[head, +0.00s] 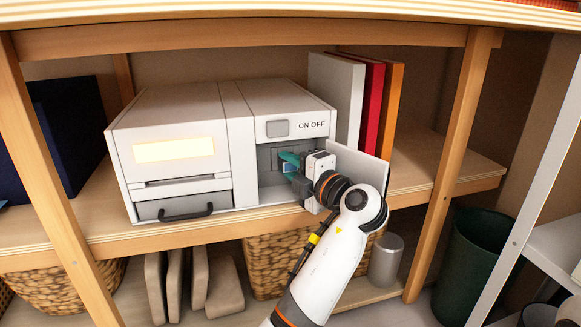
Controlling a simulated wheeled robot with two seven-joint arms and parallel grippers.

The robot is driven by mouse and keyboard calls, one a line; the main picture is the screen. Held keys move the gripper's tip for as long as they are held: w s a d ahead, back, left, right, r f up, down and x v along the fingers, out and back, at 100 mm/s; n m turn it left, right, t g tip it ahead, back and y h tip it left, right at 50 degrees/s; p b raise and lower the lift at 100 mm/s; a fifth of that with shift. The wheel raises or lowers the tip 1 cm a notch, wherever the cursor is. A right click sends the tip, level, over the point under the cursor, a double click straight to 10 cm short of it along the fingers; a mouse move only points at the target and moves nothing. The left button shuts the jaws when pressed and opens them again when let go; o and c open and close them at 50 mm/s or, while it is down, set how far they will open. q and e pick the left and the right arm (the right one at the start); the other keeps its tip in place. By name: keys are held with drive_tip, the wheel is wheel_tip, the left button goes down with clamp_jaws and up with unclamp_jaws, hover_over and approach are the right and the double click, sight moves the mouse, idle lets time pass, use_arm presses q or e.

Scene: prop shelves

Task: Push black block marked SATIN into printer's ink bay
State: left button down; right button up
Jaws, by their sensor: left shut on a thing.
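The white printer (180,125) stands on the wooden shelf. Its ink bay (268,163) is the open grey recess at the right, under the ON OFF label, with its white door (362,165) swung open to the right. My left gripper (288,165) is at the bay's mouth, its teal-tipped fingers reaching inside. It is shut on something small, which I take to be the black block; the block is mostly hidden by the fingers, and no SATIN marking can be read. How deep it sits in the bay cannot be told. My right gripper is not in view.
White, red and orange books (372,105) stand upright behind the open door. A wooden post (452,150) rises at the right. A dark blue box (65,130) is at the left. Baskets and a grey can (386,262) are below. The shelf right of the door is clear.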

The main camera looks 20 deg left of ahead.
use_arm(q)
drive_tip(key=shift+w+a+r, duration=0.15)
drive_tip(key=shift+w+r, duration=0.05)
idle(0.7)
drive_tip(key=shift+c, duration=2.2)
unclamp_jaws()
drive_tip(key=shift+f, duration=0.15)
drive_tip(key=shift+s+d+b, duration=0.25)
drive_tip(key=shift+s+d, duration=0.2)
drive_tip(key=shift+s, duration=0.25)
drive_tip(key=shift+s+d+b, duration=0.2)
drive_tip(key=shift+s+d, duration=0.25)
drive_tip(key=shift+s, duration=0.2)
